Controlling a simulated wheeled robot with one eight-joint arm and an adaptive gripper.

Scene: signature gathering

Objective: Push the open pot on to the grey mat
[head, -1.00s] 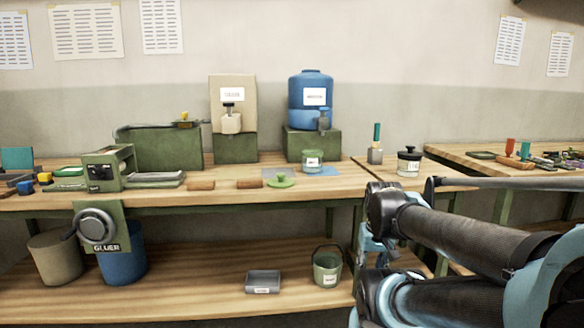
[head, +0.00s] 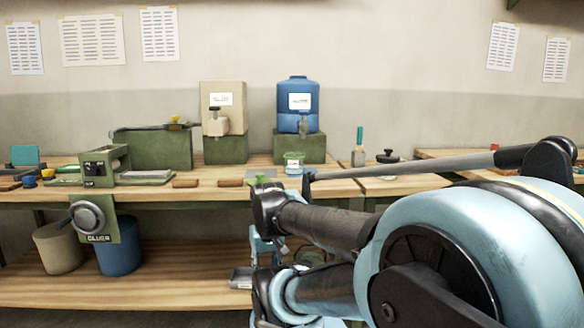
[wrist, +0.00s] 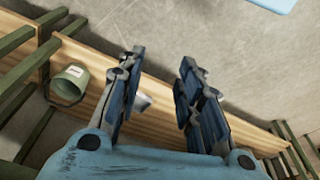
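The open pot (head: 293,164) is a small glassy jar with a green rim and white label. It stands on the workbench in front of the blue container, just behind my arm in the head view. A green lid (head: 262,178) lies left of it. The grey mat is hard to make out around the lid and pot, partly hidden by my arm. My gripper (wrist: 162,57) is open and empty in the wrist view, over the floor and lower shelf, away from the pot. In the head view its fingers cannot be made out clearly.
A black-lidded pot (head: 388,157) and a green-handled tool (head: 358,150) stand to the right. The blue container (head: 304,104) and beige dispenser (head: 223,110) stand behind on green blocks. Brown blocks (head: 230,183) lie left. A green bucket (wrist: 70,83) shows in the wrist view.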

